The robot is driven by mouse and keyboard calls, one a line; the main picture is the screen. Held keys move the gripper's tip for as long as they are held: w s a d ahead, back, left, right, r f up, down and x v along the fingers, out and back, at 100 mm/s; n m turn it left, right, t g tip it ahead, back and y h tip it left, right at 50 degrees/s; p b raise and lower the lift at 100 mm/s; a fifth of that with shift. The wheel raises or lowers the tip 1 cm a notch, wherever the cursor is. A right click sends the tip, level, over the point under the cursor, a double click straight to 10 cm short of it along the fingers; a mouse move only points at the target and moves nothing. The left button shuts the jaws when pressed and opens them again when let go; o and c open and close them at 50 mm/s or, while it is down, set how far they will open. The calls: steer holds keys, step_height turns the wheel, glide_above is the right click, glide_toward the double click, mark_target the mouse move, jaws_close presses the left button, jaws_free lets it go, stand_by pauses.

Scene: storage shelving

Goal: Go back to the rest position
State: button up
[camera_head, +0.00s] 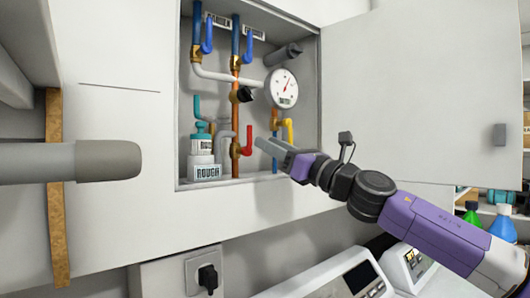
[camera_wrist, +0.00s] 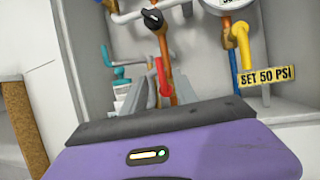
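My gripper (camera_head: 268,148) is at the end of my purple and dark grey arm, which reaches in from the lower right in the head view. Its grey fingers point left into the open wall cabinet, just right of a red valve handle (camera_head: 248,140). Nothing held can be made out.
A grey cylinder (camera_head: 105,160) juts in from the left. White devices (camera_head: 335,275) sit below.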

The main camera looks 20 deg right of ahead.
steer(key=s+a+f+m+t+y, duration=0.1)
steer(key=s+a+f+m+y, duration=0.1)
steer(key=s+m, duration=0.4)
steer(key=s+a+f+m+t+y, duration=0.1)
steer(key=s+a+f+m+y, duration=0.15)
steer(key=s+m, duration=0.35)
steer(key=s+d+f+m+t+h, duration=0.1)
steer(key=s+d+f+m+h, duration=0.1)
steer(key=s+f+m+h, duration=0.65)
steer(key=s+d+f+m+t+h, duration=0.1)
steer(key=s+f+m+h, duration=0.35)
steer(key=f+m, duration=0.8)
steer(key=s+d+f+m+t+h, duration=0.1)
steer(key=s+d+f+m+h, duration=0.1)
steer(key=s+f+m+h, duration=0.65)
steer(key=s+f+m+g+y, duration=0.1)
steer(key=s+f+g, duration=0.3)
steer(key=s+f, duration=0.5)
steer(key=s+f+g+y, duration=0.3)
steer(key=s+f, duration=0.7)
steer(key=s, duration=0.6)
steer(key=shift+s+m+g, duration=0.25)
steer(key=shift+m+g, duration=0.1)
steer(key=shift+g, duration=0.45)
